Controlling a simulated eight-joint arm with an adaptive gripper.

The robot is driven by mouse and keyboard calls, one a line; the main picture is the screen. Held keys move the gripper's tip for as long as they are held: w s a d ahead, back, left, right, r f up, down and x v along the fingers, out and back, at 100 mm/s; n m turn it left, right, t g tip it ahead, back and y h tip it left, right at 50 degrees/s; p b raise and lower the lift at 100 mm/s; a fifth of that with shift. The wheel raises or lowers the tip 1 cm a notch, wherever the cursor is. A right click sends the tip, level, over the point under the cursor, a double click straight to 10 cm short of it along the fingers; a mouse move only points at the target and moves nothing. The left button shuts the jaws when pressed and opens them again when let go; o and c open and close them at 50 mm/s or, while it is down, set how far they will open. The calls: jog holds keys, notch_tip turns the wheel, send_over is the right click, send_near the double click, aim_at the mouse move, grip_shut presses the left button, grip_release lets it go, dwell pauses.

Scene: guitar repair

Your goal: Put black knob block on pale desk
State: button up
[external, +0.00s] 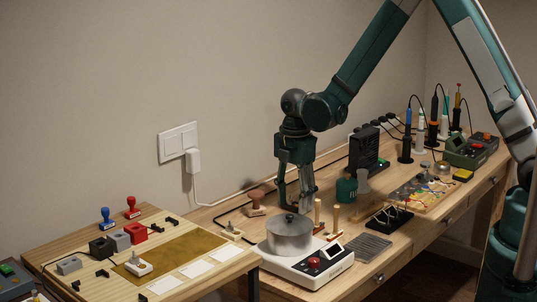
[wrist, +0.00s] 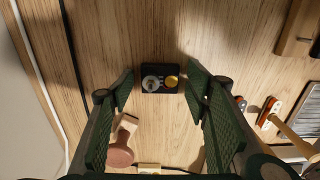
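A small black knob block (wrist: 160,85), with a silver knob and a yellow round top, lies on the wooden bench in the wrist view. It sits between my open fingertips and looks clear of both; I cannot tell how far below them it is. In the external view my gripper (external: 293,200) points down over the back of the bench, behind the metal pot, and hides the block. The pale desk (external: 150,218) is the light wood table at the left, with a brown mat and several small blocks on it.
A metal pot (external: 289,234) stands on a white hot plate (external: 310,268) in front of my gripper. A wooden-handled stamp (wrist: 121,150) lies near my left finger. An orange-ended tool (wrist: 268,112) lies at the right. Soldering tools (external: 430,125) crowd the bench's far right.

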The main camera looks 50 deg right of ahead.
aim_at(294, 205)
jog(key=shift+r, duration=0.15)
notch_tip(294, 205, up, 12)
jog(key=p, duration=0.1)
jog(key=shift+p, duration=0.4)
dwell(0.5)
dwell(0.6)
